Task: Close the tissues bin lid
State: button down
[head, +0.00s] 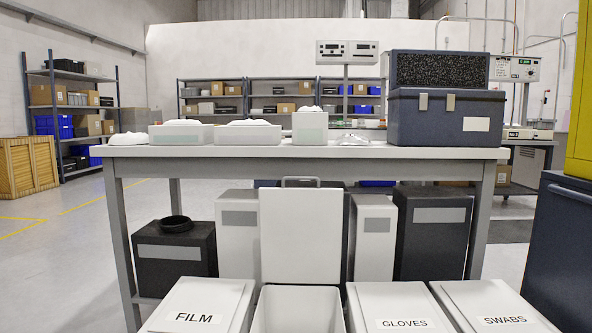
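A row of white bins stands at the bottom of the head view. One bin (297,308) is open, and its white lid (301,236) stands upright at its back edge, with a grey handle (300,181) along the top. No label shows on this lid's visible face, and the word TISSUES is not seen anywhere. The bins beside it have flat, closed lids that read FILM (198,300), GLOVES (397,305) and SWABS (490,304). The fronts of the bins are cut off by the picture's lower edge. My gripper is not in view.
A grey table (300,152) stands behind the bins, bearing white boxes and a dark blue case (445,117). Under it are a black bin (174,258) and several tall containers. A dark blue cabinet (560,245) stands at the right. Open floor lies at the left.

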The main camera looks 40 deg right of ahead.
aim_at(301, 228)
jog(key=z, duration=0.55)
jog(key=i, duration=1.05)
jog(key=z, duration=0.75)
